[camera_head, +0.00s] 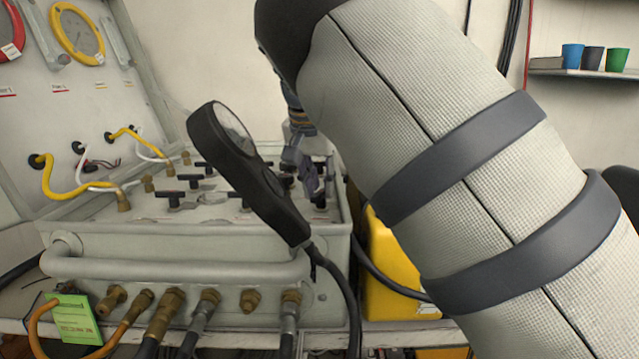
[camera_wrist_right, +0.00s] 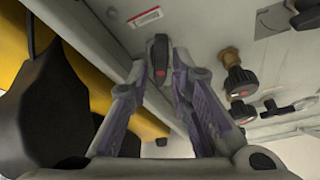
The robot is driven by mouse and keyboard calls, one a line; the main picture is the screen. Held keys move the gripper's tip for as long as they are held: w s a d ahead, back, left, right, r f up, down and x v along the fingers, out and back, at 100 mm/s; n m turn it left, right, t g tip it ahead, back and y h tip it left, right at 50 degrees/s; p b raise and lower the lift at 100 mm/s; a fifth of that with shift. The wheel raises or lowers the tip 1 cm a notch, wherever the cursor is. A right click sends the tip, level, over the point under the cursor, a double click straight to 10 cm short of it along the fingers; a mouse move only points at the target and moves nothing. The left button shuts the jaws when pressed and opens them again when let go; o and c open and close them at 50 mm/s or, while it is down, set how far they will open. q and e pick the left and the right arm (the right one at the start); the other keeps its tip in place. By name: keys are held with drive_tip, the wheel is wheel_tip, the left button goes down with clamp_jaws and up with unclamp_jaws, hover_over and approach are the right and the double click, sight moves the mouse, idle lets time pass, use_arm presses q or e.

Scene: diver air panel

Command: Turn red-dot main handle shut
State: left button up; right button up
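In the right wrist view a black handle (camera_wrist_right: 160,50) with a red dot near its end lies between the fingertips of my right gripper (camera_wrist_right: 160,72). The fingers are apart, one on each side of the handle, and I cannot tell if either touches it. A black knob with a red mark (camera_wrist_right: 241,108) sits to the right, outside the fingers. In the head view my right gripper (camera_head: 311,184) is low over the right end of the grey air panel (camera_head: 150,240). Handles there are partly hidden behind it and a black gauge-like device. My left gripper is not in view.
The black device (camera_head: 240,165) with a glossy face stands in front of the panel on a cable. More black handles (camera_head: 175,198) stand to the left. A front rail (camera_head: 180,268) and brass hose fittings (camera_head: 165,315) line the panel. A yellow case (camera_head: 390,270) is at right.

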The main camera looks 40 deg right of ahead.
clamp_jaws()
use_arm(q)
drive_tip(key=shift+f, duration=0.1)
use_arm(e)
drive_tip(key=shift+m, duration=0.3)
drive_tip(key=m, duration=0.1)
drive_tip(key=m+g+b, duration=0.1)
drive_tip(key=shift+w+f+m, duration=0.2)
drive_tip(key=shift+w+m, duration=0.05)
drive_tip(key=shift+m, duration=0.05)
drive_tip(key=m, duration=0.2)
drive_tip(key=m+g+b, duration=0.1)
drive_tip(key=shift+w+m+g+h, duration=0.15)
drive_tip(key=shift+m+g+h, duration=0.15)
drive_tip(key=shift+m, duration=0.1)
drive_tip(key=shift+m+g+b, duration=0.4)
drive_tip(key=shift+m+g, duration=0.1)
drive_tip(key=shift+m, duration=0.6)
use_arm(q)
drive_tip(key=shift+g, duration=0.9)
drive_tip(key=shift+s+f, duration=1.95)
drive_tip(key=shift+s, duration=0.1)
use_arm(e)
drive_tip(key=shift+w+r+m+g, duration=0.15)
drive_tip(key=shift+m+g, duration=0.15)
drive_tip(key=shift+m, duration=0.7)
